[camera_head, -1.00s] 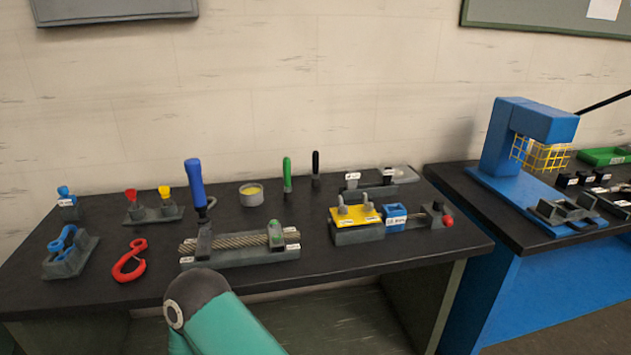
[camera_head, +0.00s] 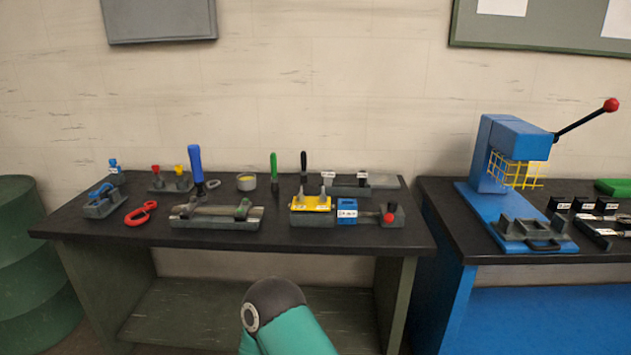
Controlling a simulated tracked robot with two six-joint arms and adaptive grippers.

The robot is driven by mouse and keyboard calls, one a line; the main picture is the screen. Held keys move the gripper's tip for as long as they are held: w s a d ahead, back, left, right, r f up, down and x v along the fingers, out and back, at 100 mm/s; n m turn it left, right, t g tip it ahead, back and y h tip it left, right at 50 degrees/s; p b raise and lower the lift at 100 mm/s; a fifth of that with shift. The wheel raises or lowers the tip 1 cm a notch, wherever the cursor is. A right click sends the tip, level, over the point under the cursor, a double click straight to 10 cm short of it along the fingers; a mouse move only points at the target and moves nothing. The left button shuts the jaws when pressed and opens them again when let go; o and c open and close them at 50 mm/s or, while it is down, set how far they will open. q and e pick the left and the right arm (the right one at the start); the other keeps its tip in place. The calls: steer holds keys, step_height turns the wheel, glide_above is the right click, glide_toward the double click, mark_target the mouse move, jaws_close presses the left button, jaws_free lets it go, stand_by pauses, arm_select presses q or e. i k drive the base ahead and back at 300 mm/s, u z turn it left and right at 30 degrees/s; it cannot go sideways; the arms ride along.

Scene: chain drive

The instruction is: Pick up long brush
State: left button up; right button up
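I cannot tell for sure which item is the long brush. Two slim upright tools stand near the back of the dark bench: one with a green handle (camera_head: 274,166) and one with a black handle (camera_head: 304,166). Their lower ends are too small to make out. A thicker blue handle (camera_head: 196,166) stands upright to their left, behind the fixture. Neither of my grippers shows. Only a teal link of my arm with a dark rounded joint is in view at the bottom, in front of the bench.
In front are a long grey fixture (camera_head: 215,218), a yellow block (camera_head: 310,203), a blue block (camera_head: 346,211) and a red hook (camera_head: 140,213). A blue press (camera_head: 510,139) stands right; a green drum (camera_head: 35,265) left.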

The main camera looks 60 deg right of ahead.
mark_target(273, 166)
steer(key=z, duration=0.15)
steer(key=k, duration=0.75)
steer(key=z, duration=0.75)
steer(key=i, duration=1)
steer(key=u, duration=0.05)
